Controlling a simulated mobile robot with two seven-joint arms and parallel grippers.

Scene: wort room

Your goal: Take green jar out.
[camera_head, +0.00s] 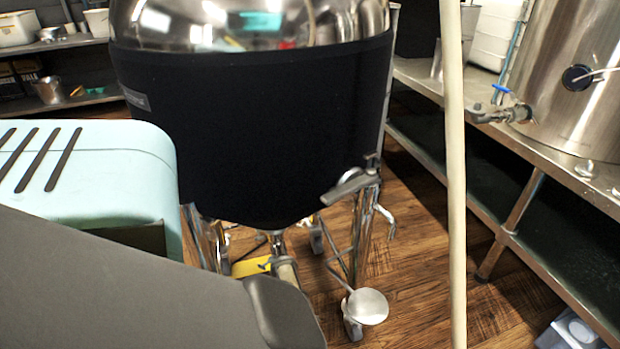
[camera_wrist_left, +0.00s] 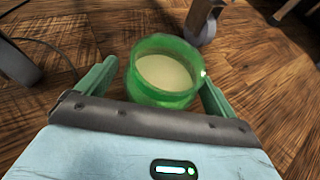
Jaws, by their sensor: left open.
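The green jar (camera_wrist_left: 163,98) is in the left wrist view, a round, translucent green vessel with a pale, cream-coloured inside. It appears upright, with the wooden floor around it. My left gripper (camera_wrist_left: 157,74) is open, with one green finger on each side of the jar. The jar overlaps the gap between the fingers; I cannot tell whether either finger touches it. The gripper body hides part of the jar's near side. I do not see the jar in the head view. My right gripper is in neither view.
A steel tank with a black jacket (camera_head: 255,125) stands on metal legs in the head view. A caster wheel (camera_wrist_left: 203,22) is just beyond the jar. A pale vertical pole (camera_head: 454,170) and a metal shelf (camera_head: 500,120) are to the right. Wooden floor (camera_head: 415,265) is open between.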

